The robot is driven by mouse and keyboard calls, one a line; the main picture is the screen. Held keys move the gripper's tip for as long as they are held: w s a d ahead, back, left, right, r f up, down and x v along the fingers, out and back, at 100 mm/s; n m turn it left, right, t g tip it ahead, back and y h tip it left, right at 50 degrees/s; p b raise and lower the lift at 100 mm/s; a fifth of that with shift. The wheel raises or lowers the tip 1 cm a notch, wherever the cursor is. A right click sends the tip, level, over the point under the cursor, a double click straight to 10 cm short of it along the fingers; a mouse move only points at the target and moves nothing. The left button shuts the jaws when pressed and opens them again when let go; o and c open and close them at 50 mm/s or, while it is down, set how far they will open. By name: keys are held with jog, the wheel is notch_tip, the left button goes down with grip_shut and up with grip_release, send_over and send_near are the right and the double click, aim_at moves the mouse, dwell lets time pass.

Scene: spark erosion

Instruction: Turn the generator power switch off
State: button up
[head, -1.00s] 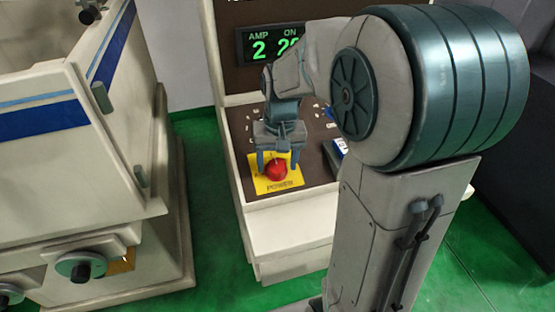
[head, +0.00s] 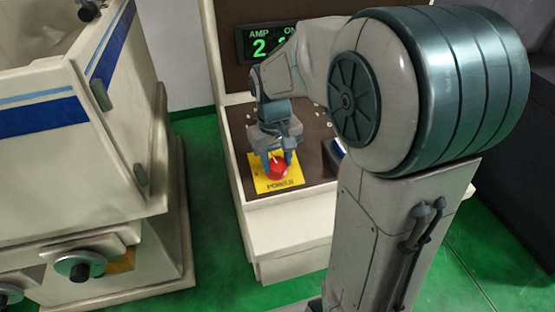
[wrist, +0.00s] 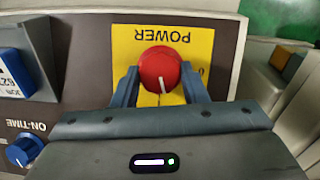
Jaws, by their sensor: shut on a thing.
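The power switch is a round red knob (head: 278,166) with a white pointer line, on a yellow plate (head: 262,185) marked POWER on the generator's sloping brown panel. In the wrist view the red knob (wrist: 160,68) sits between the two blue fingers, on the yellow plate (wrist: 203,45), with the lettering upside down. The white line runs from the knob's middle toward the gripper body. A "0" shows near the plate's edge, partly hidden by a finger. My gripper (head: 278,163) is shut on the knob, one finger on each side (wrist: 160,85).
The generator's display (head: 262,44) is lit green, partly covered by my arm. A blue knob marked ON-TIME (wrist: 23,150) and a blue-faced block (wrist: 15,75) lie beside the switch. A white machine (head: 60,130) stands to the left, with green floor between.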

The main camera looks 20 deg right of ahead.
jog(key=n+h, duration=0.1)
jog(key=n, duration=0.2)
jog(key=shift+a+n+b, duration=0.15)
jog(key=shift+n+b, duration=0.15)
jog(key=shift+b, duration=0.05)
jog(key=n+t+h, duration=0.1)
jog(key=n, duration=0.2)
jog(key=shift+s+a+b, duration=0.1)
jog(key=shift+b, duration=0.2)
jog(key=n+t, duration=0.1)
jog(key=n, duration=0.3)
jog(key=shift+h, duration=0.4)
jog(key=shift+s+a+n+t+b, duration=0.15)
jog(key=shift+n+t+b, duration=0.35)
jog(key=shift+n, duration=1.2)
jog(key=shift+h, duration=0.3)
jog(key=o, duration=1)
jog(key=shift+f, duration=0.1)
jog(key=shift+c, duration=0.2)
